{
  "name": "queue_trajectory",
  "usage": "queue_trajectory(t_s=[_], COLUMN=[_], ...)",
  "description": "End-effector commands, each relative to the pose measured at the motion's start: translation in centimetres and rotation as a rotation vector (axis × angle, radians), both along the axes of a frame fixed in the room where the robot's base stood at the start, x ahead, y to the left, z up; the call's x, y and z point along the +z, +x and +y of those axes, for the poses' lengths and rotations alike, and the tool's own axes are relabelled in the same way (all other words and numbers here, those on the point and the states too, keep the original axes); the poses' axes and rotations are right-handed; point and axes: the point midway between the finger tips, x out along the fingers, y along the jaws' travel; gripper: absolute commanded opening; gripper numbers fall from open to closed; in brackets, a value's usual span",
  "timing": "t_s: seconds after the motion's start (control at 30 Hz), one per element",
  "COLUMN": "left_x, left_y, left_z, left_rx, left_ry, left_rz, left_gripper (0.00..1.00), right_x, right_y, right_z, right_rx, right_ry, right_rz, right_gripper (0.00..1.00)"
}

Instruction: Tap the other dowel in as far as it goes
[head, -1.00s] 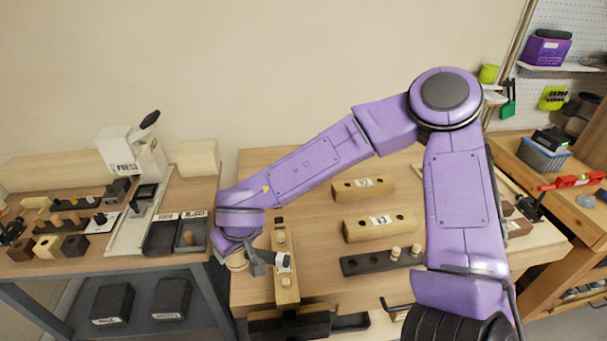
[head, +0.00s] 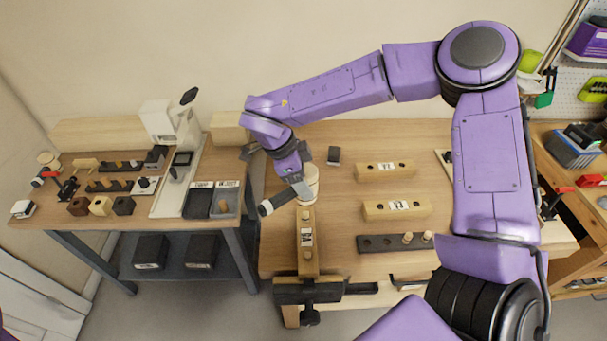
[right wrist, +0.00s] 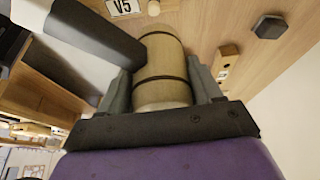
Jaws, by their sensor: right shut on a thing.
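My right gripper (head: 304,182) is shut on a mallet with a pale wooden head (head: 311,178) and a dark handle (head: 280,203) pointing left. In the right wrist view its fingers clasp the banded head (right wrist: 160,70) from both sides. A long wooden block (head: 306,262), labelled V5 in the wrist view, stands in the dark vise (head: 308,291) at the bench's front. A far dowel (head: 306,214) and a near dowel (head: 307,254) show on the block. The mallet head is close to the far dowel; I cannot tell whether they touch. My left gripper is not in view.
Two labelled wooden blocks (head: 385,172) (head: 397,209) and a dark strip with pegs (head: 395,243) lie to the right. A small dark block (head: 334,155) lies behind. A side table (head: 150,205) with a press (head: 170,122) and trays stands left.

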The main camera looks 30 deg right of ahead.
Motion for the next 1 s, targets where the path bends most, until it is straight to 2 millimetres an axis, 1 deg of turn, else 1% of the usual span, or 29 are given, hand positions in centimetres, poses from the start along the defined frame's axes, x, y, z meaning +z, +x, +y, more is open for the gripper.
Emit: queue_trajectory(t_s=[0.17, 0.4, 0.53, 0.63, 0.87, 1.0], left_x=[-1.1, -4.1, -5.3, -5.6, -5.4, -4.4], left_y=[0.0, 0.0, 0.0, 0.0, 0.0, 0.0], left_z=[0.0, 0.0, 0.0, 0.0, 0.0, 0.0], left_rx=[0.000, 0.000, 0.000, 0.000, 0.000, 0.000], left_ry=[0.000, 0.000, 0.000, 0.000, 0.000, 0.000], left_rz=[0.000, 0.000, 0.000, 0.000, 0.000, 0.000], left_gripper=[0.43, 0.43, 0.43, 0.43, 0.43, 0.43], right_x=[-1.0, -3.7, -4.8, -5.0, -4.8, -4.3], right_y=[-0.1, -0.1, -0.1, -0.1, -0.1, -0.1], right_z=[0.0, 0.0, 0.0, 0.0, 0.0, 0.0], right_rx=[-0.025, -0.021, -0.020, -0.020, -0.019, -0.019], right_ry=[0.000, 0.000, 0.000, 0.000, 0.000, 0.001], right_rz=[0.000, -0.002, -0.001, -0.002, -0.002, 0.000], right_gripper=[0.16, 0.16, 0.16, 0.16, 0.16, 0.16])
